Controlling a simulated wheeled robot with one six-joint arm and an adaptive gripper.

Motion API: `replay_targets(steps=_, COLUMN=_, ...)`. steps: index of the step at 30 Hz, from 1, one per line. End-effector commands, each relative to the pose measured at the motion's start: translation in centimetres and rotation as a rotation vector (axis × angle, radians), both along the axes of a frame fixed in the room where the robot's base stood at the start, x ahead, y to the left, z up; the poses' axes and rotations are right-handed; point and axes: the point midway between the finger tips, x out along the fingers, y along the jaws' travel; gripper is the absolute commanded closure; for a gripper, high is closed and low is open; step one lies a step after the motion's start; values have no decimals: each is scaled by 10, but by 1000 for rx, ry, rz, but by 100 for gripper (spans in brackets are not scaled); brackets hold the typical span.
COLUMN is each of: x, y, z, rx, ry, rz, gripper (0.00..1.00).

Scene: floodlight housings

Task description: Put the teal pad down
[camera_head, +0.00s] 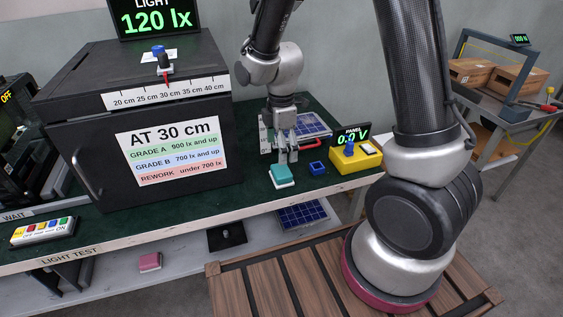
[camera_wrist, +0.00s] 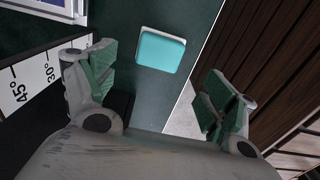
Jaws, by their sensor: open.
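The teal pad (camera_head: 282,175) lies on the dark green bench top (camera_head: 240,200), near its front edge and to the right of the black test box. It has a pale lower edge. In the wrist view the teal pad (camera_wrist: 161,51) lies flat ahead of the fingertips, with green surface around it. My gripper (camera_head: 288,153) is just above and behind the pad. In the wrist view my gripper (camera_wrist: 155,88) has its fingers wide apart with nothing between them.
The black light box (camera_head: 80,130) stands left. A blue square piece (camera_head: 317,168) and a yellow panel meter (camera_head: 352,158) are to the right of the pad. A solar panel (camera_head: 300,126) is behind. A lower shelf holds a pink block (camera_head: 150,261) and another panel (camera_head: 303,214).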

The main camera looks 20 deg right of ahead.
Motion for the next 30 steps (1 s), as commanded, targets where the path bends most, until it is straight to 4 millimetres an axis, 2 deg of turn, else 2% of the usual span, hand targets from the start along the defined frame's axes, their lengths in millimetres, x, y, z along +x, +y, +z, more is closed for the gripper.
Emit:
replay_targets(steps=4, x=1, y=0, z=22, rx=1, ry=-3, rz=0, gripper=15)
replay_targets(steps=13, x=-1, y=-5, z=40, rx=5, ry=-12, rz=-38, gripper=15)
replay_targets(steps=17, x=-11, y=-27, z=80, rx=27, ry=-58, rz=-221, gripper=15)
replay_targets(steps=20, x=-32, y=-56, z=125, rx=59, ry=-110, rz=-460, gripper=15)
replay_targets(steps=24, x=-77, y=-96, z=179, rx=120, ry=-181, rz=-828, gripper=15)
replay_targets(steps=27, x=-114, y=-118, z=205, rx=172, ry=-224, rz=-1076, gripper=15)
replay_targets(steps=30, x=-147, y=-134, z=221, rx=221, ry=-257, rz=-1282, gripper=15)
